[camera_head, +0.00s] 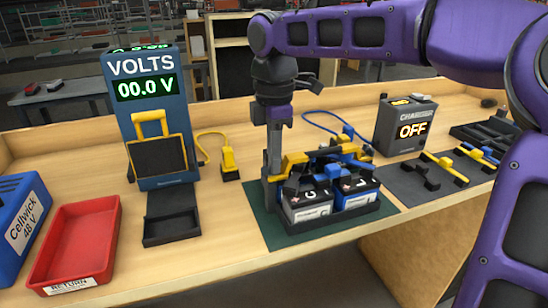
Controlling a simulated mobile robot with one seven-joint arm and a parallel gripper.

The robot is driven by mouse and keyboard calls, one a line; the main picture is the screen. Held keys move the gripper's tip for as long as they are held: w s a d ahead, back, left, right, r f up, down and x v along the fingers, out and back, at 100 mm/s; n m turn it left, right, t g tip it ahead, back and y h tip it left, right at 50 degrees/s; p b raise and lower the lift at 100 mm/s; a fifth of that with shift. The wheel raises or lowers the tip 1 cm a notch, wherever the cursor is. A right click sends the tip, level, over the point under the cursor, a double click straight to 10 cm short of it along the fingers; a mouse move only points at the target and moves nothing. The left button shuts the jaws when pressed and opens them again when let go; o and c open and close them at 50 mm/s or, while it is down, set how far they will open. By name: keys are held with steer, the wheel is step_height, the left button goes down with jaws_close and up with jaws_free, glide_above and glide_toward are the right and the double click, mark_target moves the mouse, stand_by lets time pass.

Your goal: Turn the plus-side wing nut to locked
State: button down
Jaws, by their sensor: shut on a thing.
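My gripper (272,174) points straight down at the left rear of the battery tray. It is shut at the left end of the yellow bar fitting (294,161), on what looks like the plus-side wing nut. The fingers largely hide that nut, so its angle cannot be told. Two batteries, a left one (310,211) and a right one (358,197), stand side by side in a black tray (340,226). A blue fitting (328,171) sits on top between them.
The tray rests on a green mat (262,226). A volt meter (150,120) reading 00.0 V, a red return bin (75,243) and a blue box (20,222) stand left. A charger (405,125) showing OFF and a dark mat (425,192) with yellow and blue pieces lie right.

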steer(key=shift+r, duration=0.1)
steer(key=m+p, duration=0.3)
steer(key=shift+s+r+m, duration=0.15)
steer(key=shift+m, duration=0.15)
steer(key=m+p, duration=0.2)
steer(key=m, duration=0.2)
steer(key=shift+s+a+p, duration=0.1)
steer(key=shift+s+p, duration=0.1)
steer(key=shift+p, duration=0.1)
steer(key=m, duration=0.3)
steer(key=m+p, duration=0.1)
steer(key=m, duration=0.1)
steer(key=shift+s+a+m, duration=0.15)
steer(key=shift+m, duration=0.25)
steer(key=shift+a+f+m+p, duration=0.1)
steer(key=shift+m+p, duration=0.05)
steer(key=shift+m, duration=0.95)
steer(key=shift+f+m+p, duration=0.1)
steer(key=shift+m+p, duration=0.05)
steer(key=shift+m, duration=0.95)
steer(key=c, duration=1)
jaws_free()
